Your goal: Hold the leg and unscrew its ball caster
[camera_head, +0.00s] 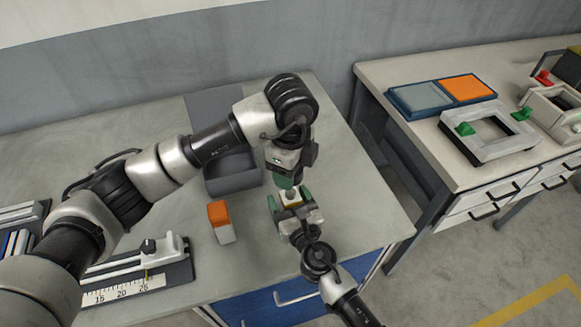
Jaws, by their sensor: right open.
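My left gripper (286,183) points down over the table's right part. Its green fingertips are close together above a small grey rounded piece (290,193), which may be the ball caster. Whether they grip it, I cannot tell. My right gripper (290,202) is open just below, reaching in from the lower right. Its green fingers stand apart on either side of a small pale yellow piece (291,199). The leg cannot be told clearly here; the grippers hide most of this spot.
An orange-topped pale block (222,223) stands on the grey table (355,215), left of my grippers. A dark grey open box (233,183) is behind it. A ruled fixture (135,270) lies at left. A second bench (385,75) at right holds trays and a frame. The table's right part is bare.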

